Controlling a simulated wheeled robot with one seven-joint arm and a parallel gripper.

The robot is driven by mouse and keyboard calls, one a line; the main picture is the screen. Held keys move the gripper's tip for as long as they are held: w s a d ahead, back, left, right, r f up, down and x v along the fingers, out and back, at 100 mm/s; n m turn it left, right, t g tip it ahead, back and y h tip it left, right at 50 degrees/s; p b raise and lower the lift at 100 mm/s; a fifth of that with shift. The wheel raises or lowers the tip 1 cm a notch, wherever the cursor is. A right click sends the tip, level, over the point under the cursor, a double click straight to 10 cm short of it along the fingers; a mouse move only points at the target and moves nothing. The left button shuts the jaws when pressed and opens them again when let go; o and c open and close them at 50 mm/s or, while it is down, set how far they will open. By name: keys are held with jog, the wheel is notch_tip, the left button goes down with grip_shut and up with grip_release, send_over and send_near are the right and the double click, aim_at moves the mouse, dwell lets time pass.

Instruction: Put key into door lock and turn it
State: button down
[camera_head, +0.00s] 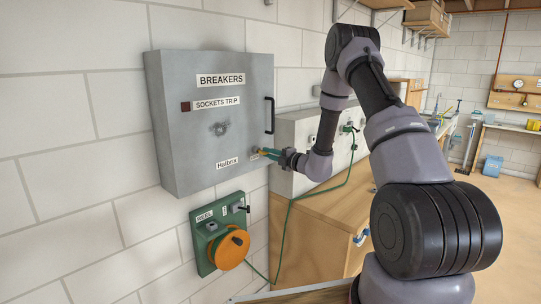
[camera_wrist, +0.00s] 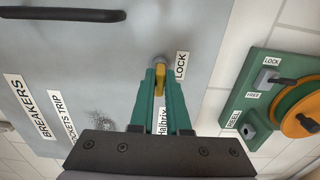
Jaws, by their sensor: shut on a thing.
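The grey breaker cabinet (camera_head: 213,150) hangs on the wall with its door shut. Its round metal lock (camera_wrist: 159,60) sits beside a LOCK label, near the lower right corner of the door in the head view. My gripper (camera_wrist: 161,80) is shut on a yellow key (camera_wrist: 160,83), held between its green fingers. The key points at the lock, and its far end meets or nearly meets the lock face. I cannot tell whether it is inside. In the head view my gripper (camera_head: 267,153) is right in front of the door, covering part of the lock area.
A black door handle (camera_head: 269,115) is on the cabinet's right edge. Below hangs a green reel panel (camera_head: 205,254) with an orange reel (camera_head: 233,249) and its own lock (camera_wrist: 266,79). A grey box (camera_head: 286,178) and a wooden cabinet (camera_head: 310,245) stand close to the right.

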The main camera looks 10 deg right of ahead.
jog(key=shift+w+a, duration=0.4)
jog(key=shift+w, duration=0.15)
jog(key=c, duration=0.8)
grip_release()
jog(key=shift+s, duration=0.1)
jog(key=v, duration=1)
jog(key=shift+s+d, duration=0.25)
jog(key=shift+s, duration=0.05)
